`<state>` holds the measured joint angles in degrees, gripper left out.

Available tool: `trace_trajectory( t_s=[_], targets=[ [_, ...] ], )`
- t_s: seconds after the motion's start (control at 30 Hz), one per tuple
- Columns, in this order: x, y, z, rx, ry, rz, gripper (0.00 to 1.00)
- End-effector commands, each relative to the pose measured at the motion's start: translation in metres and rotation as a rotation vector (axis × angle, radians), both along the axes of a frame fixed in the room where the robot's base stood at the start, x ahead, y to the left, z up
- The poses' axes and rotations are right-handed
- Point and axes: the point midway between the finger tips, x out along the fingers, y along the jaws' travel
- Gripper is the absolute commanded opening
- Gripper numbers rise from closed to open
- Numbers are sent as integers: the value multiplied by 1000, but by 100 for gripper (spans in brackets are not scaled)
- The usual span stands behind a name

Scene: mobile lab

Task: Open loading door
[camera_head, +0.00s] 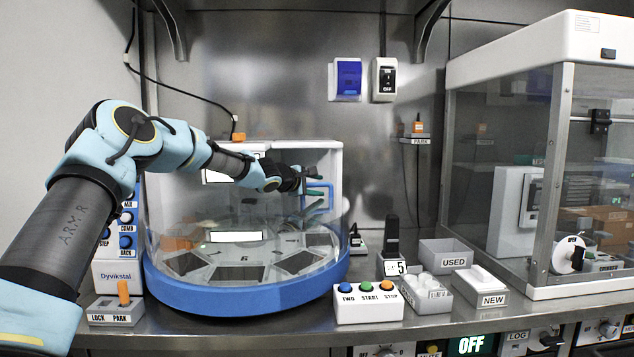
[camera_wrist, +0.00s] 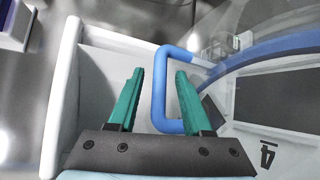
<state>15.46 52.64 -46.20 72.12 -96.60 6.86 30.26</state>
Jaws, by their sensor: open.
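The loading door is part of the clear curved cover of a round machine with a blue base (camera_head: 250,297). Its blue handle (camera_head: 330,197) is a squared loop at the right side of the white housing. The handle also shows in the wrist view (camera_wrist: 158,90). My gripper (camera_head: 318,178) reaches over the machine to this handle. In the wrist view my gripper (camera_wrist: 158,76) has its two green fingers apart, with the handle's long bar between them.
A button box (camera_head: 369,304) stands in front of the machine. Bins marked USED (camera_head: 453,262) and NEW (camera_head: 492,301) are to its right. A clear-walled cabinet (camera_head: 565,150) fills the right side. A LOCK/PARK block (camera_head: 116,312) sits at front left.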

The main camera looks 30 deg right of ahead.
Motion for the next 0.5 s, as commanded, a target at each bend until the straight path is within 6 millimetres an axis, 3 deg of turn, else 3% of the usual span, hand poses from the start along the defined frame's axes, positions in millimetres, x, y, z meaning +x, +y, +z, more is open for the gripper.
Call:
trace_trajectory(
  t_s=[0.27, 0.5],
  targets=[
    [0, -1, -1, 0, -1, 0, 50],
    [0, -1, -1, 0, -1, 0, 24]
  ],
)
